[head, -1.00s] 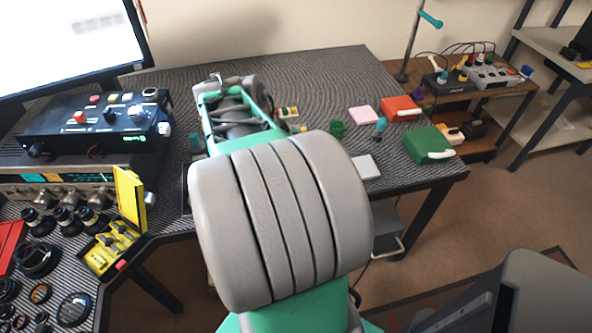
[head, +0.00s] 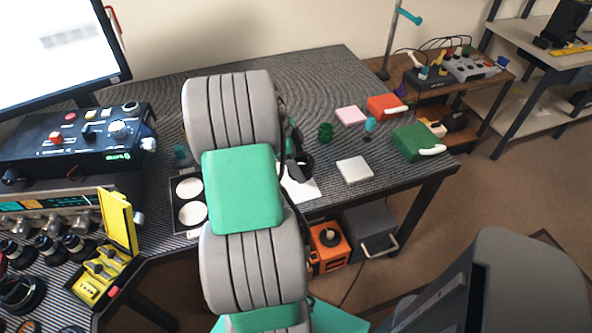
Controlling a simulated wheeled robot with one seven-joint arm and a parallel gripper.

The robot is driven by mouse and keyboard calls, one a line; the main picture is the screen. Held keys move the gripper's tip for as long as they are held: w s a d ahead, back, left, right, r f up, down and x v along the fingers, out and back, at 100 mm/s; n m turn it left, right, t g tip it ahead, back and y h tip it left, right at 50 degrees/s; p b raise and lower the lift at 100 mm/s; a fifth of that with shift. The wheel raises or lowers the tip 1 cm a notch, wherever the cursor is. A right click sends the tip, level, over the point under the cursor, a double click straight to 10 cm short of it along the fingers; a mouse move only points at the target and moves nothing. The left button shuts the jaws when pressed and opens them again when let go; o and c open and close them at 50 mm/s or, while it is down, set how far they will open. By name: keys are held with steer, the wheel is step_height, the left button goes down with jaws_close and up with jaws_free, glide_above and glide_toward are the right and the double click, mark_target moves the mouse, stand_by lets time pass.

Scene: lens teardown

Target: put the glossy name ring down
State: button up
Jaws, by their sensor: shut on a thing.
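My arm covers the middle of the head view. The dark end of my gripper (head: 299,163) shows in part just right of the arm, over a white sheet (head: 306,188) on the bench. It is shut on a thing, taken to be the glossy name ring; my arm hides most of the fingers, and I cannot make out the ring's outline. Whether the ring touches the sheet cannot be told.
A dark tray with white round pads (head: 189,214) lies left of my arm. An orange bin (head: 328,246) is below the bench.

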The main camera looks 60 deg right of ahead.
steer(key=shift+w+d+f, duration=0.1)
steer(key=shift+w+f, duration=0.15)
steer(key=shift+f, duration=0.6)
steer(key=shift+w+d+f, duration=0.1)
steer(key=shift+w+f, duration=0.1)
steer(key=shift+f, duration=0.65)
steer(key=shift+w+d+f, duration=0.1)
steer(key=shift+w+f, duration=0.15)
steer(key=shift+f, duration=0.6)
steer(key=o, duration=1.3)
steer(key=shift+o, duration=0.2)
